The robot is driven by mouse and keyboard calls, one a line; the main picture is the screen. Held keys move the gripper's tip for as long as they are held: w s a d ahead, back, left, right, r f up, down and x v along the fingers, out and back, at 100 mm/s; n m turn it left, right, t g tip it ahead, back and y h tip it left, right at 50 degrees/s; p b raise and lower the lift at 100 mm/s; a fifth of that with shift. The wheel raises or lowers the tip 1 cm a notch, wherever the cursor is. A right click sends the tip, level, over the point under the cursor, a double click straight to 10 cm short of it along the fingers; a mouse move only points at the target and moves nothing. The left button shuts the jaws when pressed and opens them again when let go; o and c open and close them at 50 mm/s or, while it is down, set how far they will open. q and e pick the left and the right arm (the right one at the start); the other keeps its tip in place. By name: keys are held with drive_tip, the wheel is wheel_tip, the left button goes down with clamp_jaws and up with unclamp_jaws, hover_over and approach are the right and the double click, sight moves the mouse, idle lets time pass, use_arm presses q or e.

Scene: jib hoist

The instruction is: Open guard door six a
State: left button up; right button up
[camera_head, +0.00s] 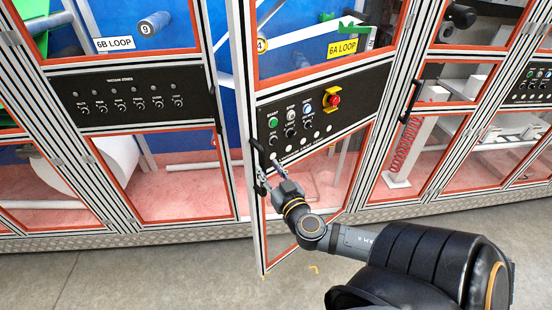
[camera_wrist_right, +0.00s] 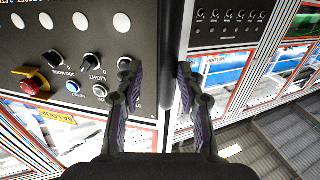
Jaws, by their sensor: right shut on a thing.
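Guard door 6A (camera_head: 312,78) has a clear upper window with a yellow 6A LOOP label and a black control panel. It stands ajar in the head view, its left edge swung out from the machine front and its lower corner over the floor. Its black bar handle (camera_head: 256,152) is on the left edge, and it also shows in the wrist view (camera_wrist_right: 172,50). My right gripper (camera_head: 268,174) is at the handle's lower part, with its fingers (camera_wrist_right: 157,82) on either side of the bar, shut on it. My left gripper is out of view.
The door's control panel (camera_head: 352,105) has a red emergency button (camera_head: 334,100) and several knobs. The fixed 6B LOOP section (camera_head: 115,43) is left of the door. Bare concrete floor (camera_head: 150,275) lies in front.

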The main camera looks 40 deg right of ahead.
drive_tip(key=s+p, duration=0.1)
drive_tip(key=s, duration=0.2)
drive_tip(key=shift+d, duration=0.1)
drive_tip(key=shift+w, duration=0.1)
drive_tip(key=shift+p, duration=0.35)
